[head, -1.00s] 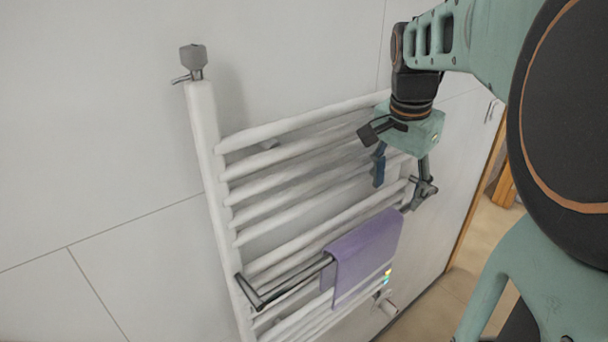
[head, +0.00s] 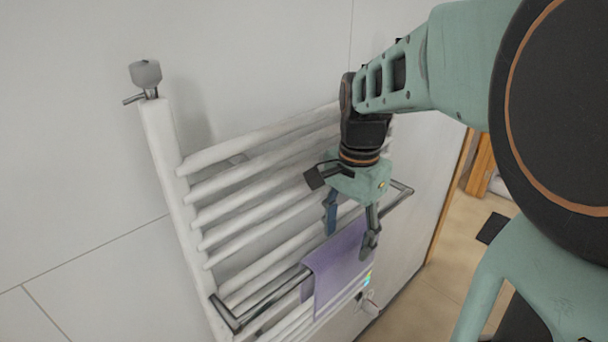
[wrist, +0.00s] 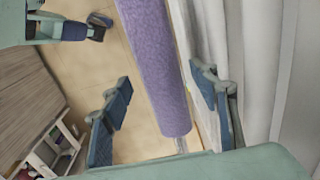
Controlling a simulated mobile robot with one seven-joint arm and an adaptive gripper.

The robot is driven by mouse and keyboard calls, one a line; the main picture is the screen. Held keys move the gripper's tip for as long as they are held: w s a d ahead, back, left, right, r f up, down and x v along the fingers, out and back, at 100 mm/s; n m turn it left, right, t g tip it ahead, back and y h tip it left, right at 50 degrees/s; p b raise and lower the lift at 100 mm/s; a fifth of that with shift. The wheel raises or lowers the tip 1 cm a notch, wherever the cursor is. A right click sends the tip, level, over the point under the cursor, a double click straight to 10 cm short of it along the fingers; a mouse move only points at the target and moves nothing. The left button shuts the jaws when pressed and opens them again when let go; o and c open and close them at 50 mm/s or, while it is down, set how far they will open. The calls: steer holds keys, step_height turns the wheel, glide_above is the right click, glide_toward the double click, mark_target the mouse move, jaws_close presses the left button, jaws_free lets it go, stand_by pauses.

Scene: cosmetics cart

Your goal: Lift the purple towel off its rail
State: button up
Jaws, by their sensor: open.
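The purple towel (head: 334,264) hangs folded over a dark metal rail (head: 262,303) in front of the white towel radiator. In the head view my gripper (head: 350,246) points down over the towel, its fingers apart, with one finger in front of part of the cloth. In the wrist view the towel (wrist: 155,62) shows as a long purple strip between the two open fingers (wrist: 163,115), apart from both. A short bit of rail shows below its end. The towel's back side is hidden.
The white radiator (head: 165,165) with several bars stands against the pale wall, close behind my gripper. A valve (head: 146,75) tops its left post. A small control (head: 367,300) sits low at right. Open floor (head: 455,265) lies to the right.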

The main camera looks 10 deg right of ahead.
steer(key=f, duration=0.6)
steer(key=shift+a+f+p, duration=0.35)
steer(key=shift+a, duration=0.05)
steer(key=c, duration=1.5)
steer(key=shift+o, duration=0.2)
steer(key=shift+r, duration=0.15)
